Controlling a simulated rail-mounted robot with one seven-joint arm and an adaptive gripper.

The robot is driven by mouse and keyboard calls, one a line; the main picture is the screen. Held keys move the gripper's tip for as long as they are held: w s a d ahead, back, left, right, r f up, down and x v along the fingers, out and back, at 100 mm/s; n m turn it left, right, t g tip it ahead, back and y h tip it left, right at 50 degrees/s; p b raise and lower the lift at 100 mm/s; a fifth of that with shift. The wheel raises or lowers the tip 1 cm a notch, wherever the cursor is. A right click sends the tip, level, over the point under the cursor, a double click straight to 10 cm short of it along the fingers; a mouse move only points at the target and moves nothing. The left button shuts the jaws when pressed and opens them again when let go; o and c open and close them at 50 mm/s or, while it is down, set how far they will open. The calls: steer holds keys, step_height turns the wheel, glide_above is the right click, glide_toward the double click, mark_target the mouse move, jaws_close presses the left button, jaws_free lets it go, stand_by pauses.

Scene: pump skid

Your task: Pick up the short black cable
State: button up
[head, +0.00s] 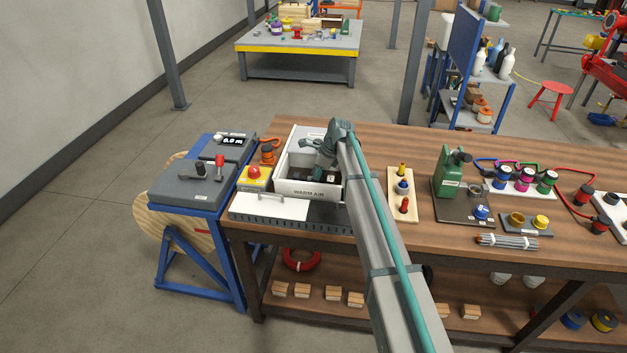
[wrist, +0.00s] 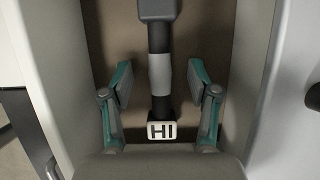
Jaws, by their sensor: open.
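A short black cable (wrist: 160,105) runs lengthwise inside a box in the wrist view. It has a grey sleeve around its middle, a dark grey block at its far end and a white "HI" tag (wrist: 161,130) at its near end. My gripper (wrist: 160,80) is open, its two teal-edged fingers standing to the left and right of the sleeve with a gap on each side. In the head view my gripper (head: 327,158) reaches down into the white "WARM AIR" box (head: 308,191). My arm hides part of the box there.
The box's pale walls stand close on both sides of my fingers. On the workbench, a yellow box with a red button (head: 254,178) sits to the left. A wooden block with coloured pegs (head: 402,193) and a green device (head: 452,173) stand to the right.

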steer(key=shift+f, duration=0.15)
stand_by(0.3)
jaws_close()
